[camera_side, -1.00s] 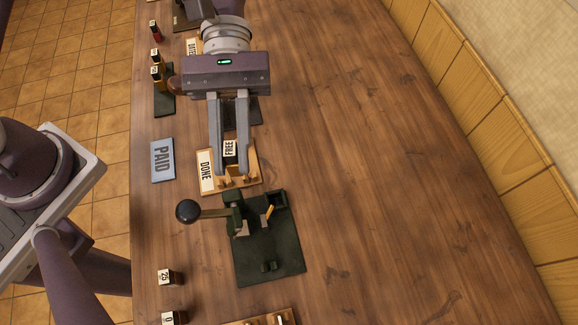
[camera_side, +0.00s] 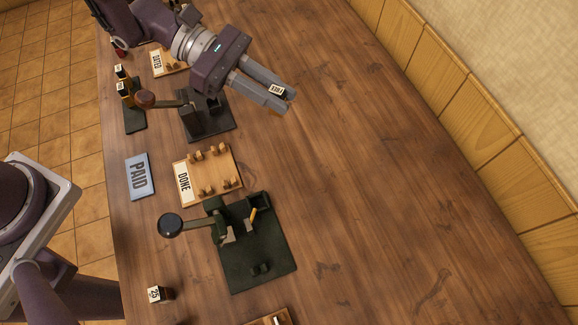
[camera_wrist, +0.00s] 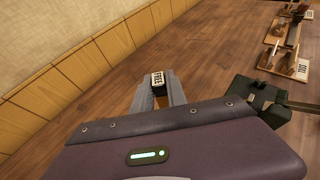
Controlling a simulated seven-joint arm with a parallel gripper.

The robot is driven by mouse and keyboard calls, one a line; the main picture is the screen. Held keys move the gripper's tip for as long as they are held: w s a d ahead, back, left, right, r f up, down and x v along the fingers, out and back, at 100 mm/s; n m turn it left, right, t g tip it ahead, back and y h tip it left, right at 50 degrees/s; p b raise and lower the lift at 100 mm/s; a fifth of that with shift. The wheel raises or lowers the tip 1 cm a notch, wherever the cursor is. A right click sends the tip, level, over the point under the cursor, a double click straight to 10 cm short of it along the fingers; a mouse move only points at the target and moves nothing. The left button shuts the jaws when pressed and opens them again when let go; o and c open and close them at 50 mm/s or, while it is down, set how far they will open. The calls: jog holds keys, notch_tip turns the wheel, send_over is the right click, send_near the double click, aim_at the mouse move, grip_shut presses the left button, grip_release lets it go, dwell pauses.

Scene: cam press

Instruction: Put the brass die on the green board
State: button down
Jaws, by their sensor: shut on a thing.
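My gripper (camera_side: 283,101) is shut on a small die (camera_side: 277,90) with a white label, in the air over the table's upper middle in the side view. In the wrist view the die (camera_wrist: 158,79) sits between my fingertips; its label reads FREE, and a brass-orange part shows under it. A small dark green board (camera_side: 135,121) lies at the table's left edge, with two black and yellow-brass dies (camera_side: 125,91) standing on it. My gripper is well to the right of this board, with a press between them.
A dark press (camera_side: 208,122) with a brown-knobbed lever stands left of my gripper. A green-black press (camera_side: 257,262) with a black-knobbed lever stands nearer. A wooden DONE rack (camera_side: 222,158), blue PAID plate (camera_side: 139,176) and labelled block (camera_side: 160,294) lie left. The table's right side is clear.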

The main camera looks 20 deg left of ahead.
notch_tip(320, 180, down, 12)
jog(key=shift+r, duration=0.1)
jog(key=c, duration=1.3)
grip_release()
jog(key=shift+f, duration=0.2)
jog(key=shift+c, duration=0.2)
